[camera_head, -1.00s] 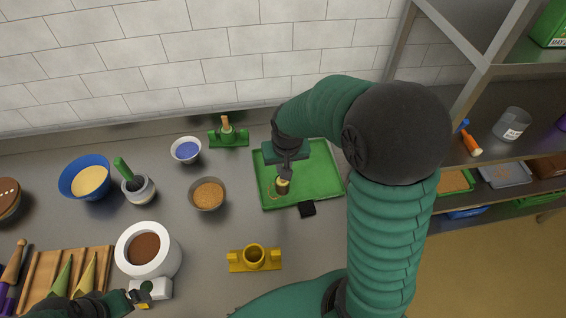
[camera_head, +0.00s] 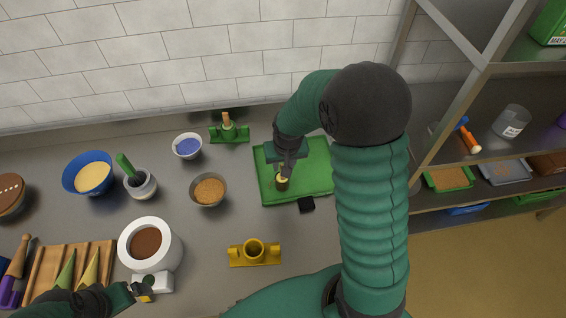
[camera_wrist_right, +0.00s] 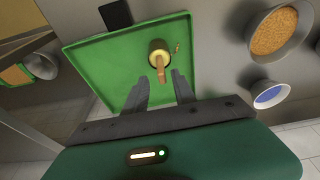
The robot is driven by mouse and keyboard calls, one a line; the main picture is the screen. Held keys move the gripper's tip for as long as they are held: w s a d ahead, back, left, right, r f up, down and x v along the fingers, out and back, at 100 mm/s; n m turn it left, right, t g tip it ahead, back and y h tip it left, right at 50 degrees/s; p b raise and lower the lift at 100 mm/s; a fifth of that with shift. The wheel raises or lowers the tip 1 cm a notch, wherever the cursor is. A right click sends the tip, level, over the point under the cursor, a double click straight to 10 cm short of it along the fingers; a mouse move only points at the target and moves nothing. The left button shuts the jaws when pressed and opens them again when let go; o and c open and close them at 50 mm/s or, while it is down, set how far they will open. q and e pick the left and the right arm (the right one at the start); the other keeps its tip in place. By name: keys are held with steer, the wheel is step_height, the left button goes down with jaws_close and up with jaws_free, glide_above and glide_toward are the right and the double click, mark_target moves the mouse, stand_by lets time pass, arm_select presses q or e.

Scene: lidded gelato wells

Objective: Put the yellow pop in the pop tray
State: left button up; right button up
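The yellow pop (camera_head: 282,183) is in the green pop tray (camera_head: 318,183). In the right wrist view the pop (camera_wrist_right: 159,51) has a yellow top with a brownish rim, and its stick points toward my gripper. My right gripper (camera_wrist_right: 160,88) is open, its two fingers apart on either side of the stick's end, with no visible contact. In the head view my right gripper (camera_head: 287,166) is just above the pop and partly covers it. My left gripper (camera_head: 145,291) is at the lower left, and its finger gap is unclear.
The yellow holder (camera_head: 254,252) stands empty in front of the tray. A green holder (camera_head: 229,133) with a stick showing is behind. Bowls of brown crumbs (camera_head: 208,190) and blue contents (camera_head: 187,146) lie left of the tray. Shelves (camera_head: 480,165) stand at the right.

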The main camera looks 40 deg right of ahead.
steer(key=shift+r, duration=0.25)
steer(key=v, duration=1.1)
steer(key=s+a+f+n, duration=0.2)
steer(key=s+a+f, duration=0.2)
steer(key=a, duration=0.2)
steer(key=s+a+f+n+y, duration=0.1)
steer(key=s+a+f+n, duration=0.2)
steer(key=s+a+f, duration=0.1)
steer(key=shift+s+a, duration=0.15)
steer(key=shift+a, duration=0.75)
steer(key=shift+f, duration=0.15)
step_height(320, 180, down, 3)
steer(key=b, duration=0.3)
steer(key=shift+d, duration=0.15)
